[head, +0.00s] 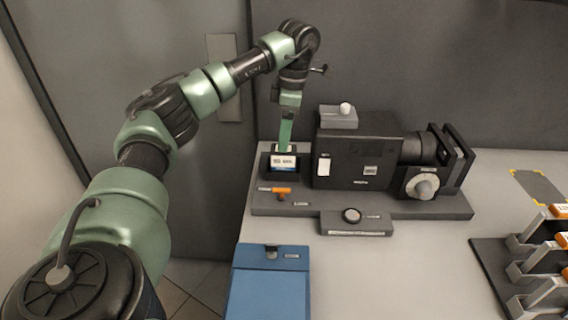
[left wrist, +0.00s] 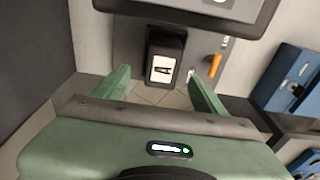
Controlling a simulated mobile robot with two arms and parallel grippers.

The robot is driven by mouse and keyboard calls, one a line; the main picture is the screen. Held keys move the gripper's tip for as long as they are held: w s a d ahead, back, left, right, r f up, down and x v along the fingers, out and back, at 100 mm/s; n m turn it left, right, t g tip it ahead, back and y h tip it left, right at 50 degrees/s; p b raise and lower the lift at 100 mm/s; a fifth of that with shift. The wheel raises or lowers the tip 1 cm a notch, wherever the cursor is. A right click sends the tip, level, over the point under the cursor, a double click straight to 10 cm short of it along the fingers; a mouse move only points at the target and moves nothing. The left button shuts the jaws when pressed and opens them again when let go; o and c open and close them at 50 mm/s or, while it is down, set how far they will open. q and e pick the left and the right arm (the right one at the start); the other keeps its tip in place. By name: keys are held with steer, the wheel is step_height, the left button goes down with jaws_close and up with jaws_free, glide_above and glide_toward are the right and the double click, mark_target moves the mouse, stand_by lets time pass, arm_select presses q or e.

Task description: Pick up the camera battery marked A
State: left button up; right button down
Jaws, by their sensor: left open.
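A black camera battery (left wrist: 165,48) with a white label marked A shows in the left wrist view. In the head view, a dark block with a white and blue label (head: 284,163) sits at the left end of the black camera (head: 350,160), just under my left gripper (head: 285,137). Its print is too small to read there. My left gripper also shows in the left wrist view (left wrist: 161,92), where its two green fingers are apart with the battery seen between and beyond them. I cannot tell whether they touch it. My right gripper is not in view.
An orange lever (head: 281,190) lies in front of the block on the grey base plate (head: 300,209). A blue case (head: 268,290) is at the table's front left. A dark rack (head: 495,270) with several orange-topped pieces stands at right. The table's middle front is clear.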

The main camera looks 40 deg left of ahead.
mark_target(284, 154)
arm_select(q)
steer(key=f, duration=0.2)
steer(key=f+p, duration=0.1)
steer(key=f, duration=0.3)
steer(key=shift+s+f, duration=0.25)
steer(key=shift+f, duration=0.4)
steer(key=shift+r, duration=0.1)
steer(key=shift+c, duration=0.3)
jaws_close()
